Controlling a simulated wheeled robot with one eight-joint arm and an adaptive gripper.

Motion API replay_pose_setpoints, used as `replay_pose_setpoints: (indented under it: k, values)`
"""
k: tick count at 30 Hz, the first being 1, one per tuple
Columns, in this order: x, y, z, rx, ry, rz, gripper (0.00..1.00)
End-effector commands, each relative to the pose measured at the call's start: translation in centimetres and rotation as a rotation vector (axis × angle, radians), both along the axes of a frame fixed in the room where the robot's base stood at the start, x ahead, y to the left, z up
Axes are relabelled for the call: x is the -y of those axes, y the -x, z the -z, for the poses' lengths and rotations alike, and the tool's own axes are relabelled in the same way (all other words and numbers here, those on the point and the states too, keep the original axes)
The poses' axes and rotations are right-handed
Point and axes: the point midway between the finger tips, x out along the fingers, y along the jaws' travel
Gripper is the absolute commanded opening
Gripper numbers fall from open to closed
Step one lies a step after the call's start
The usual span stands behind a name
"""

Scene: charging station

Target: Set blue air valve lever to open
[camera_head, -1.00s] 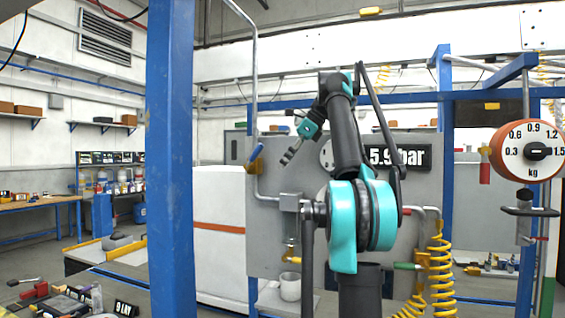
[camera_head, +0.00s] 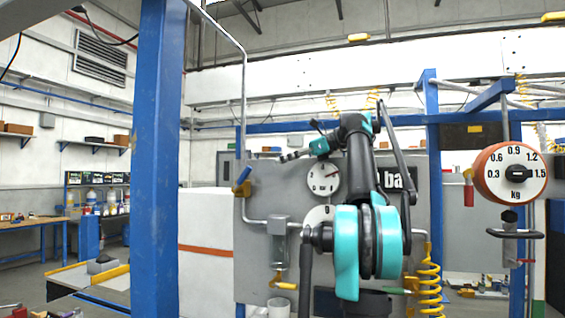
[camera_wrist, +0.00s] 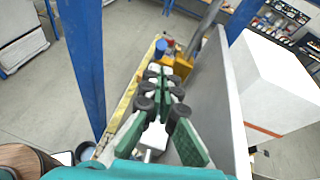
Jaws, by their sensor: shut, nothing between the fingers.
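The blue valve lever (camera_head: 242,181) sits on the grey pipe at the left edge of the grey panel (camera_head: 256,255). It is tilted, its upper end to the right. My gripper (camera_head: 284,158) reaches left in front of the panel, to the right of the lever and a little above it, with a visible gap in the picture. In the wrist view my gripper (camera_wrist: 161,75) has its dark finger pads together, with nothing held. A small blue shape (camera_wrist: 161,47) lies beyond the fingertips; I cannot tell whether it is the lever.
A blue post (camera_head: 158,160) stands left of the panel. A round gauge (camera_head: 323,178) is just right of my gripper, and a display is partly hidden by my arm. A yellow lever (camera_head: 283,285) is lower on the panel. A white block (camera_head: 205,220) stands behind at left.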

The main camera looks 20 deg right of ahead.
Motion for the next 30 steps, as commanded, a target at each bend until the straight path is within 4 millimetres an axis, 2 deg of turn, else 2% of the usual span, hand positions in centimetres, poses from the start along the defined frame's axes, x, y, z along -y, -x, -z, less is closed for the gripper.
replay_pose_setpoints:
  k: [6, 12, 18, 30]
  values:
    - [-3.5, -1.6, 1.3, -0.001, 0.001, -0.003, 0.0]
    - [-5.6, -2.6, 2.2, -0.001, 0.002, -0.002, 0.0]
    - [-6.2, -2.9, 2.5, -0.002, 0.001, 0.0, 0.0]
    - [-6.3, -3.0, 2.4, -0.002, 0.001, 0.0, 0.0]
